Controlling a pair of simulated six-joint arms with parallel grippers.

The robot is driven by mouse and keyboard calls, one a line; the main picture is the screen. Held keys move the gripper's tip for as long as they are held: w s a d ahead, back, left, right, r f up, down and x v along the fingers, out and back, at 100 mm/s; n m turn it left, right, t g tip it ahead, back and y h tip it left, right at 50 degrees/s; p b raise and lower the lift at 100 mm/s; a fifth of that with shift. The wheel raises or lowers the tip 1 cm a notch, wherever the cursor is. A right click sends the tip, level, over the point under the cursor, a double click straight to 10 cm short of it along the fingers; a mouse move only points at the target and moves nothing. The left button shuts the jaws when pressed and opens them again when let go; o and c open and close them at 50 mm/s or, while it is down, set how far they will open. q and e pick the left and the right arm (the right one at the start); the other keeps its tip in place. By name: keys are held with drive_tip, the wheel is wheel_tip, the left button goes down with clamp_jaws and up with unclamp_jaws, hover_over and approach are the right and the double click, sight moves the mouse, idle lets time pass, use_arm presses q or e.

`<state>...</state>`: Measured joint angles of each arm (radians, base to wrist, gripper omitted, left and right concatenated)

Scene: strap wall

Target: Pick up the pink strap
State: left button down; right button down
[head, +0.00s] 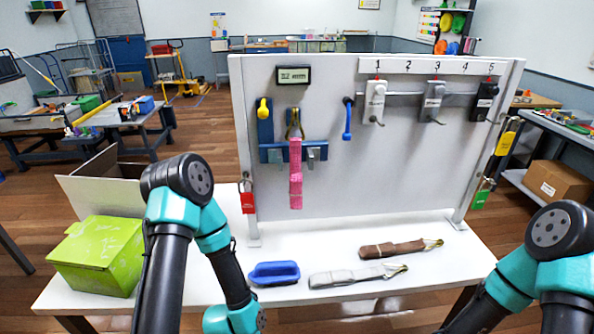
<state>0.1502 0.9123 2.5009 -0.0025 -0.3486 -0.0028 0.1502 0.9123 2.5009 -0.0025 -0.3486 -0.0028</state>
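The pink strap (296,174) hangs upright on the white wall panel (400,180), left of its middle. Its top end meets a brass-coloured buckle or hook, in front of a blue rack (266,125). The strap hangs clear of the table. My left arm reaches in at the lower left, and my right arm at the lower right. Both grippers lie outside the picture, and no gripper is seen touching the strap.
A grey strap (355,276), a brown strap (400,249) and a blue handle-like block (274,273) lie on the white table (430,274). A green box (98,257) stands left. A red padlock (247,202) hangs at the panel's left edge. Numbered hooks hold devices at upper right.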

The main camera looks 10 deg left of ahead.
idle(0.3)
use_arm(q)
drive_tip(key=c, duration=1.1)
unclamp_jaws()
